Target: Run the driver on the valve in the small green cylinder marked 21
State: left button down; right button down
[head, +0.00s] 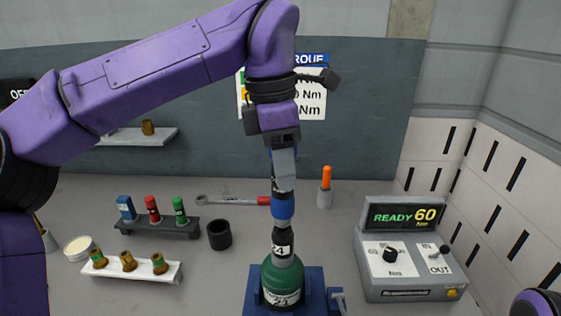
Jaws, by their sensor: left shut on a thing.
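The small green cylinder (281,277) marked 21 stands upright in a blue clamp (314,290) at the bottom centre of the head view. My left gripper (284,142) is above it, shut on the driver (284,207), a grey tool with a blue band, held nearly upright. A black socket (283,238) with a white band that seems to read 24 is at the driver's lower end. The socket is at the cylinder's neck and hides the valve; I cannot tell how far it is seated. My right gripper is out of view.
The controller (411,283) at right shows READY 60 Nm. Left are a dark rack (157,229) with blue, red and green pieces, a white rack (132,270) of brass valves, and a black ring (219,235).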

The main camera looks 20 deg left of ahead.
pick_arm(q)
jog(key=shift+s+r, duration=0.15)
jog(key=shift+s, duration=0.2)
jog(key=shift+w, duration=0.1)
jog(key=shift+p, duration=0.35)
jog(key=shift+w+f+b, duration=0.1)
jog(key=shift+f+b, duration=0.3)
jog(key=shift+f, duration=0.25)
dwell(0.3)
jog(key=shift+r+p, duration=0.15)
jog(key=shift+p, duration=0.2)
jog(key=shift+d+f+p, duration=0.1)
jog(key=shift+f+p, duration=0.25)
jog(key=shift+p, duration=0.05)
dwell(1.0)
